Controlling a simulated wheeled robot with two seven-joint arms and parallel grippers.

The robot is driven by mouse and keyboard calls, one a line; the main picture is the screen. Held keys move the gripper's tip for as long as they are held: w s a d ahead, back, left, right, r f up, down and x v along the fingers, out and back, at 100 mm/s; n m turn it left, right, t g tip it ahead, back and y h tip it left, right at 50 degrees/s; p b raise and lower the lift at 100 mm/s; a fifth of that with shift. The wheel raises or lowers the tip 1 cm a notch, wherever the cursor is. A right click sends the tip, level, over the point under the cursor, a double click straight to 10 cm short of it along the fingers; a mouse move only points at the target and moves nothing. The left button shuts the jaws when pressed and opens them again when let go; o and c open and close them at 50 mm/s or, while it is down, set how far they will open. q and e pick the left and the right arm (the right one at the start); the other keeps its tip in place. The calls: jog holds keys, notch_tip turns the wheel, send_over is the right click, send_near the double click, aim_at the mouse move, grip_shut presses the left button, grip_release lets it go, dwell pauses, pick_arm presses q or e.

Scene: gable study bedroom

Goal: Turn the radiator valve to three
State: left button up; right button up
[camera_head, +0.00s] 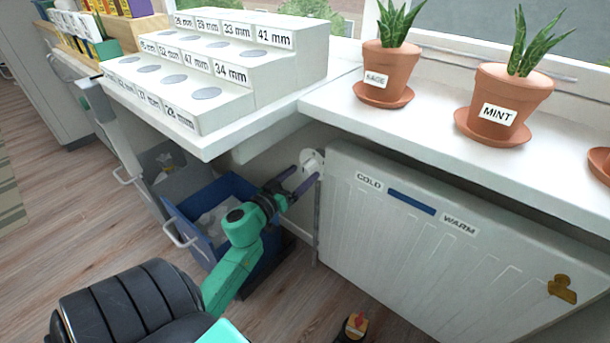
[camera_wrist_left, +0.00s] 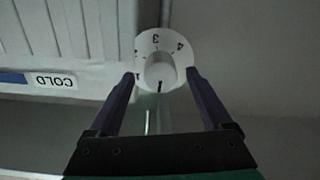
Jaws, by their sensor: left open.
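The white radiator valve (camera_head: 313,160) is at the upper left corner of the white radiator (camera_head: 400,235). In the left wrist view the valve's round dial (camera_wrist_left: 146,42) carries numbers; 3 is at its top and 4 at its upper right. The dial's knob (camera_wrist_left: 160,68) has a dark mark at its lower edge, on the side away from the 3. My left gripper (camera_head: 303,175) is open, its two dark fingers reaching to either side of the valve. In the wrist view its fingertips (camera_wrist_left: 161,78) flank the knob with gaps. My right gripper is out of view.
Above is a white sill (camera_head: 420,135) with potted plants labelled SAGE (camera_head: 388,70) and MINT (camera_head: 508,95). A labelled stepped block (camera_head: 275,70) overhangs at left. A blue bin (camera_head: 190,207) stands beside my left arm. A brass fitting (camera_head: 562,289) is at the radiator's right.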

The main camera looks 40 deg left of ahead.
pick_arm(q)
jog(key=shift+w, duration=1)
grip_shut()
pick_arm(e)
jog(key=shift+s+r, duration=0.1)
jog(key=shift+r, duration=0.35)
